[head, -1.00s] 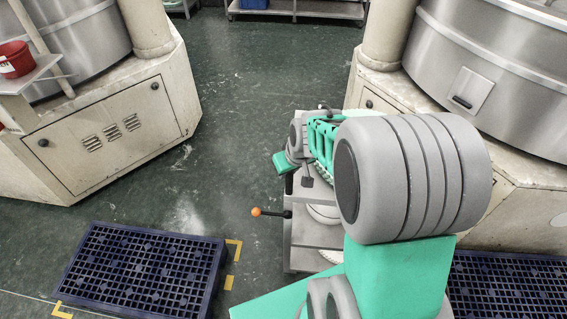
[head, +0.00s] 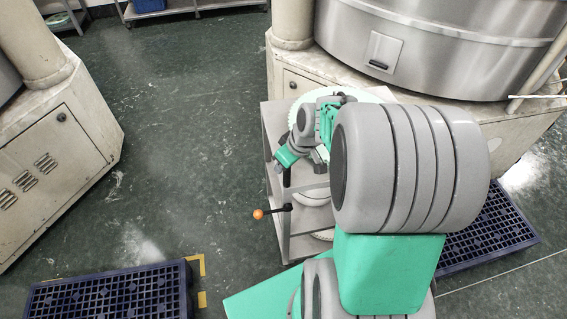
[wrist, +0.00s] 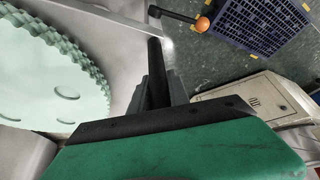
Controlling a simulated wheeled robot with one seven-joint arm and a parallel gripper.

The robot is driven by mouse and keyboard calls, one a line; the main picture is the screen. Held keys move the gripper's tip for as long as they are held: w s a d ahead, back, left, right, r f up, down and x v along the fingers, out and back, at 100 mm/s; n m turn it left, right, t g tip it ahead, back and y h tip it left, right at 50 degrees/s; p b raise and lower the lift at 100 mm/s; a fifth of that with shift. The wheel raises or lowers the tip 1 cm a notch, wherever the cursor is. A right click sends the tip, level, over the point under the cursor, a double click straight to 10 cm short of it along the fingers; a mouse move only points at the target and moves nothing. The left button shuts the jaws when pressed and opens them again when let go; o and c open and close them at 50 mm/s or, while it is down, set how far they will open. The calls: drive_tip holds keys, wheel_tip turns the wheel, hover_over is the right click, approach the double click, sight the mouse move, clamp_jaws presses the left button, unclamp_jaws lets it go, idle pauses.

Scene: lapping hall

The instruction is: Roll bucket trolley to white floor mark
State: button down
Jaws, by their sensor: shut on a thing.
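The trolley (head: 297,245) is a grey two-level cart in front of me, right of the picture's middle in the head view. Pale toothed discs lie on its top and lower level; a toothed disc (wrist: 50,75) fills the left of the wrist view. In the wrist view my gripper (wrist: 158,88) is shut on a dark upright handle (wrist: 155,60) of the trolley. A lever with an orange knob (head: 258,214) sticks out left below it. I cannot make out a bucket or a white floor mark.
A large round machine (head: 440,45) on a cream base stands close behind the trolley. Another cream machine base (head: 60,150) is on the left. Blue grid pallets lie at lower left (head: 110,295) and right (head: 490,230). Green floor between the machines is clear.

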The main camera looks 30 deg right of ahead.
drive_tip(key=shift+d, duration=0.2)
drive_tip(key=c, duration=1.5)
unclamp_jaws()
drive_tip(key=shift+d, duration=0.15)
drive_tip(key=shift+o, duration=1.2)
drive_tip(key=shift+r, duration=0.1)
drive_tip(key=a+v, duration=0.1)
drive_tip(key=v, duration=0.6)
drive_tip(key=shift+s+d+r, duration=0.2)
drive_tip(key=shift+d+r, duration=0.05)
drive_tip(key=shift+d, duration=0.15)
